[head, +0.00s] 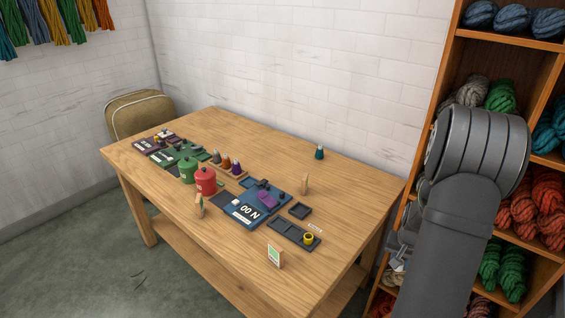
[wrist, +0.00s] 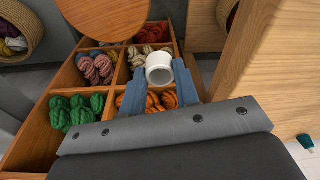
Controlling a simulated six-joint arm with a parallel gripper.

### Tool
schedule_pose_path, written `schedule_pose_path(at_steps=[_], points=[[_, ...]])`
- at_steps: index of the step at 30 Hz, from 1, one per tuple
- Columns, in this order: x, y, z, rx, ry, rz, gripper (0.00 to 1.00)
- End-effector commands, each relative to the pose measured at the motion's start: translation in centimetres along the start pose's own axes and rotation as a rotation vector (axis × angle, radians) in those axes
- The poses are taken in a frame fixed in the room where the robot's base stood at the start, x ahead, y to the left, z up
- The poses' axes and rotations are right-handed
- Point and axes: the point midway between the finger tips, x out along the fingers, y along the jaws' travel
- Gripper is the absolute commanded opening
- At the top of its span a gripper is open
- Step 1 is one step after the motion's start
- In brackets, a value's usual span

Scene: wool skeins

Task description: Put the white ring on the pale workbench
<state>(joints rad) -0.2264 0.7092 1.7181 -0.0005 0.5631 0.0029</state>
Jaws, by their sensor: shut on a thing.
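The white ring (wrist: 159,62) shows in the wrist view as a short, hollow white cylinder. My gripper (wrist: 159,76) is shut on it, with one blue-grey finger on each side. The gripper holds the ring in the air in front of the shelf of wool. In the head view my gripper (head: 399,252) is at the right, beyond the workbench's right end and partly hidden by my arm. I cannot make out the ring clearly there. The pale workbench (head: 150,173) is a light wooden table in the middle; its edge also shows at the right of the wrist view (wrist: 262,60).
On the bench are a green canister (head: 188,171), a red canister (head: 205,182), cones, dark trays (head: 283,226), a yellow ring (head: 309,238) and a standing card (head: 275,255). The back right and front left of the top are clear. A wool shelf (head: 507,39) stands at the right.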

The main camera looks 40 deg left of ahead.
Motion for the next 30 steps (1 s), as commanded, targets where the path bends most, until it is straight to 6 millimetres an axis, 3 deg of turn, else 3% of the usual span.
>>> schedule_pose_path(at_steps=[1,9,18,21,25,30], points=[[-0.6,-2.4,-0.7,-0.045,0.003,-0.007,0.04],[-3.9,-14.4,-2.2,-0.257,0.003,-0.04,0.04],[-8.1,-26.7,-0.6,-0.468,0.002,-0.072,0.04],[-9.0,-29.3,0.2,-0.513,0.001,-0.078,0.04],[-9.8,-31.1,0.8,-0.546,-0.001,-0.083,0.04],[-9.2,-33.3,1.5,-0.561,-0.003,-0.085,0.04]])
